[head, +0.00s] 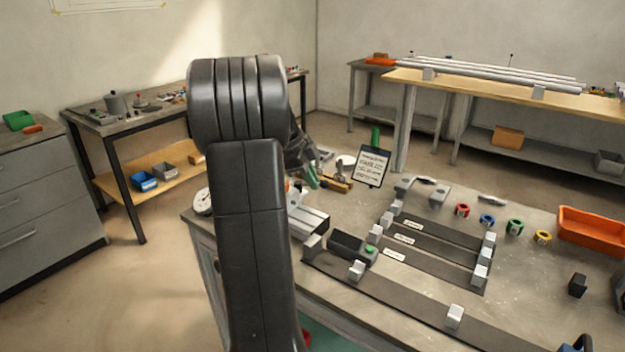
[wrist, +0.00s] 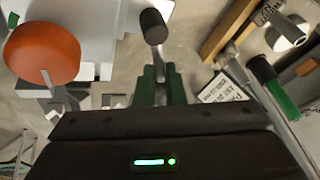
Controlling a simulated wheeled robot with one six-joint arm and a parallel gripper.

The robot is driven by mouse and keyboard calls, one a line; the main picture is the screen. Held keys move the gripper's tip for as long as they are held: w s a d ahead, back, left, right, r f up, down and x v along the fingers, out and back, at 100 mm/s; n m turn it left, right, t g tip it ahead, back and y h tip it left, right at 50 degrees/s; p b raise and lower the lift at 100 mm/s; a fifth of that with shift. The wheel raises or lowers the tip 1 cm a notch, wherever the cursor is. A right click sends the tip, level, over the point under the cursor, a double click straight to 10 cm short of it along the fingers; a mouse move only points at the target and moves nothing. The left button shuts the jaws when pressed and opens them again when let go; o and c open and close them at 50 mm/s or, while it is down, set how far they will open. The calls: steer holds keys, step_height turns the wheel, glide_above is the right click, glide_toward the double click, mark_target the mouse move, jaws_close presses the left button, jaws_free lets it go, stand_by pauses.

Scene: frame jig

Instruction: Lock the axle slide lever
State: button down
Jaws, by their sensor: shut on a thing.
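The axle slide lever shows in the wrist view as a pale metal rod with a dark cylindrical knob (wrist: 154,26). My gripper (wrist: 161,82) is shut on the rod below the knob, with one green finger on each side. In the head view my gripper (head: 312,177) is just right of my dark arm, over the back left of the bench. A pale metal block (head: 311,219), perhaps part of the slide, sits in front of it. The lever cannot be made out in the head view. The lever's base is hidden by my gripper body in the wrist view.
A round orange knob (wrist: 42,52) on pale parts is left of the lever. A green-handled rod (wrist: 275,88) and a written sign (wrist: 222,88) are to the right. The jig's dark rails (head: 435,245) and an orange tray (head: 592,230) occupy the bench's right side.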

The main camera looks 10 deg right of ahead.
steer(key=shift+s+a+m+g, duration=0.25)
steer(key=shift+m+g, duration=0.25)
steer(key=shift+m, duration=0.6)
steer(key=shift+s+a+m+g, duration=0.25)
steer(key=shift+m+g, duration=0.25)
steer(key=shift+m, duration=0.6)
steer(key=c, duration=1.5)
jaws_free()
steer(key=p+v, duration=0.2)
steer(key=v, duration=1.2)
steer(key=shift+d, duration=0.15)
steer(key=b+x, duration=0.1)
steer(key=x, duration=1.3)
